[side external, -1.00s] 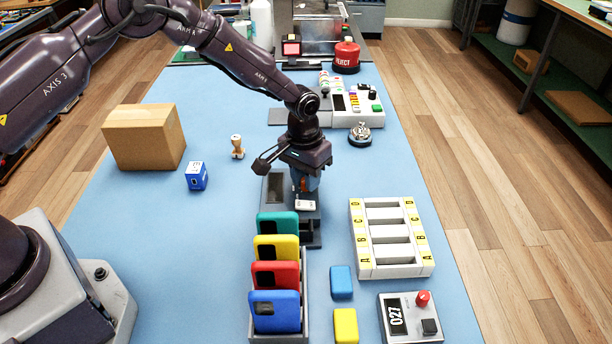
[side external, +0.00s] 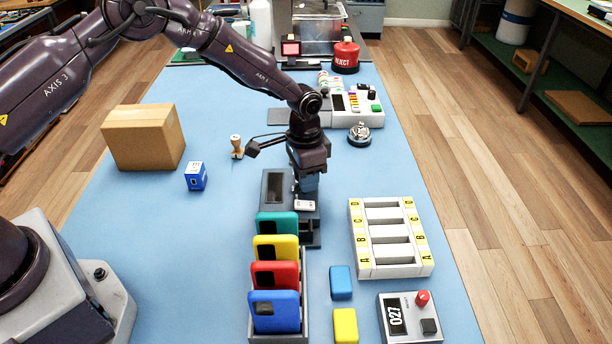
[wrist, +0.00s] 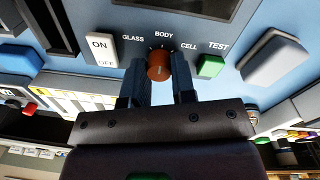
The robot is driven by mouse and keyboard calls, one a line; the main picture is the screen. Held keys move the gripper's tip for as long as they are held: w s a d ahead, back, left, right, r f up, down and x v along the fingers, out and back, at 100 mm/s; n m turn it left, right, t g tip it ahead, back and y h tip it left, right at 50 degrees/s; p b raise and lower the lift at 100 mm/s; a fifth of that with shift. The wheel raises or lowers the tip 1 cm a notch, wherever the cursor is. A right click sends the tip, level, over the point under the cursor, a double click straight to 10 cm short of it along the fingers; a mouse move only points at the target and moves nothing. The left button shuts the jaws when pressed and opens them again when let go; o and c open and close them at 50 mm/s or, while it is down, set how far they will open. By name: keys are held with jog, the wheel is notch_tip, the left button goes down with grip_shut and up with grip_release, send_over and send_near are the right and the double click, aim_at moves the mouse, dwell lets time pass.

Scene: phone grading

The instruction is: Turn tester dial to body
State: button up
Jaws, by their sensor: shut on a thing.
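The tester (side external: 275,187) is a grey box with a dark screen, standing behind the phone rack. In the wrist view its panel (wrist: 215,38) shows the labels GLASS, BODY and CELL in an arc above an orange-brown dial (wrist: 160,68). My gripper (wrist: 160,82) is shut on the dial, one finger on each side. The dial sits just below the BODY label; its pointer mark is too small to read surely. A white ON/OFF switch (wrist: 101,48) is left of the dial and a green TEST button (wrist: 210,66) is right. In the side view my gripper (side external: 307,186) hides the dial.
A rack (side external: 306,290) with several coloured phones stands directly in front of the tester. A white lettered tray (side external: 364,240) is to the right. A cardboard box (side external: 145,138), a blue box (side external: 196,176) and a wooden stamp (side external: 237,146) are to the left.

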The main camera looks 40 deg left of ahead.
aim_at(295, 192)
dwell(0.3)
jog(key=o, duration=0.9)
jog(key=r, duration=1.3)
jog(key=shift+w+a, duration=0.15)
jog(key=shift+a, duration=0.15)
jog(key=s+a+r+n+t, duration=0.1)
jog(key=s+a+r+t, duration=0.1)
jog(key=s+r, duration=0.4)
jog(key=s+a+r+n+t, duration=0.2)
jog(key=s+r, duration=0.4)
jog(key=s, duration=0.8)
jog(key=s+a+r+n+t, duration=0.1)
jog(key=s+a+r+n, duration=0.1)
jog(key=s+r, duration=0.4)
jog(key=shift+s+a+t+y, duration=0.15)
jog(key=shift+s+a+t, duration=0.1)
jog(key=shift+s, duration=0.85)
jog(key=shift+s+a+t+y, duration=0.15)
jog(key=shift+s+a, duration=0.1)
jog(key=shift+s, duration=0.85)
